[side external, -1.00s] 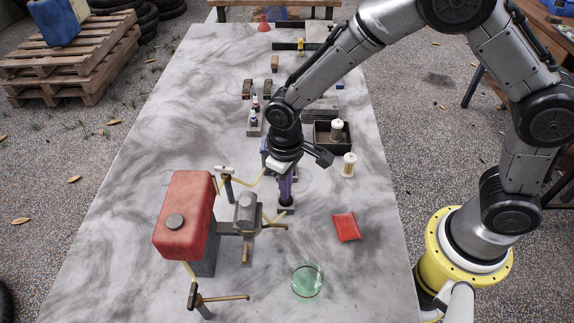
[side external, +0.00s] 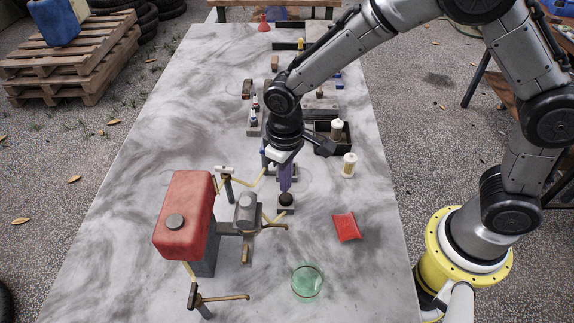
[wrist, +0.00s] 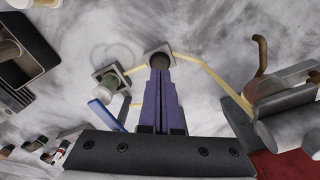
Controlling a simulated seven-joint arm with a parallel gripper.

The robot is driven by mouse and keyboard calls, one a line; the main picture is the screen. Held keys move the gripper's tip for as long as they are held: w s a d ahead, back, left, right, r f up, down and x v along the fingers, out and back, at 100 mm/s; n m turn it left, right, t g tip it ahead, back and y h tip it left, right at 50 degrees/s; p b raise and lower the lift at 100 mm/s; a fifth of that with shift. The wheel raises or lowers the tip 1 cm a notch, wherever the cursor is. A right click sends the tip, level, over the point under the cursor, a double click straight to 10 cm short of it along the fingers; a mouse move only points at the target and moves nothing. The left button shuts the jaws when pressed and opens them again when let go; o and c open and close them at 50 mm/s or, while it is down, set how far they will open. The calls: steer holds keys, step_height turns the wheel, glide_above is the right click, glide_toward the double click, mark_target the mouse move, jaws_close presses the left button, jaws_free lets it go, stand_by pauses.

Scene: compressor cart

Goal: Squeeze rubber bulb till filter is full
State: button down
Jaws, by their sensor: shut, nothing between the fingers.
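The dark rubber bulb (side external: 286,198) sits on a small grey base in the middle of the table. My gripper (side external: 286,187), with purple fingers, is shut and empty just above it. In the wrist view the closed fingertips (wrist: 160,72) point at the bulb (wrist: 158,57), and yellow tubing runs from its sides. What looks like the filter, a small clear greenish cup (wrist: 109,83) on a square base, stands left of the bulb in the wrist view. How full it is cannot be told. In the side view my gripper mostly hides it.
A red tank (side external: 185,215) and a grey motor-like cylinder (side external: 246,207) stand left of the bulb. A red packet (side external: 346,227) and a green glass dish (side external: 306,282) lie to the right and front. A white-capped jar (side external: 349,165) and a black tray (side external: 322,146) are behind right.

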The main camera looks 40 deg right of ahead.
steer(key=shift+r, duration=2.05)
steer(key=shift+d, duration=0.15)
steer(key=s+d+r+m+t, duration=0.2)
steer(key=d+r, duration=0.4)
steer(key=r, duration=0.2)
steer(key=s+d+r+m+t, duration=0.1)
steer(key=s+d+r+t, duration=0.15)
steer(key=d+r, duration=0.5)
steer(key=s+d+t, duration=0.1)
steer(key=s+d, duration=0.2)
steer(key=s, duration=1.1)
steer(key=shift+s+f, duration=0.25)
steer(key=shift+s, duration=0.05)
